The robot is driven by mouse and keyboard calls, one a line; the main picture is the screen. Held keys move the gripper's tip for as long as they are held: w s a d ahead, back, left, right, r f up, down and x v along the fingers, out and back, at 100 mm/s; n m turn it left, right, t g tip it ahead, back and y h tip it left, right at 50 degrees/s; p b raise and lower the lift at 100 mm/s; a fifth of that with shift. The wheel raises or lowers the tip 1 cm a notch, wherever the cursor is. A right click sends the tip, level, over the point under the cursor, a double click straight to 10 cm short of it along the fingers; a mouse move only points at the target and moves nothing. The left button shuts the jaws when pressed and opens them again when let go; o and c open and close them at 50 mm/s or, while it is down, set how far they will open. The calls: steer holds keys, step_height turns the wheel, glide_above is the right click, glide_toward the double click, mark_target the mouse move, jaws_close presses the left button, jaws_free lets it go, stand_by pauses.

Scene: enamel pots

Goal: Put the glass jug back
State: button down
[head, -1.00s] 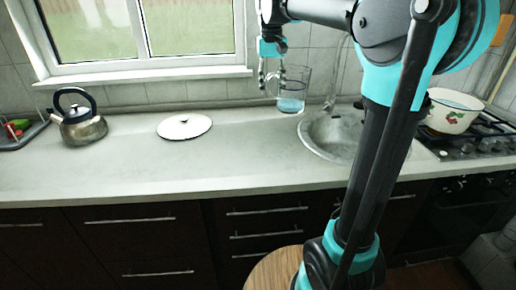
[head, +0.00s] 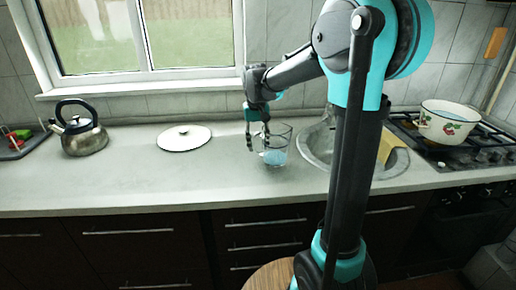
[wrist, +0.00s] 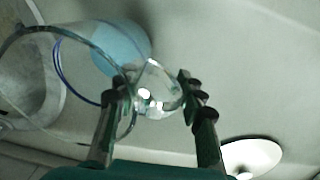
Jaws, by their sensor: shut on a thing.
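The clear glass jug (head: 280,143) is low over the counter just left of the sink, with pale blue water in its bottom. It looks upright in the head view; I cannot tell whether its base touches the counter. My gripper (head: 257,146) is at the jug's left side. In the wrist view, the two fingers of my gripper (wrist: 154,92) stand on either side of the glass handle (wrist: 158,100), shut on it. The jug's wide rim and body (wrist: 45,32) fill the upper left there, with the blue water (wrist: 122,48) beyond.
A white lid (head: 184,139) lies left of the jug. A kettle (head: 82,135) stands farther left, by a tray with vegetables (head: 18,142). The round sink (head: 318,148) is close right of the jug. A floral pot (head: 448,122) is on the stove. The front counter is clear.

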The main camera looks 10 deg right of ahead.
steer(key=shift+f, duration=1)
steer(key=c, duration=0.9)
jaws_free()
steer(key=shift+f, duration=0.1)
steer(key=r, duration=1.2)
steer(key=shift+a+r, duration=0.1)
steer(key=shift+a, duration=0.15)
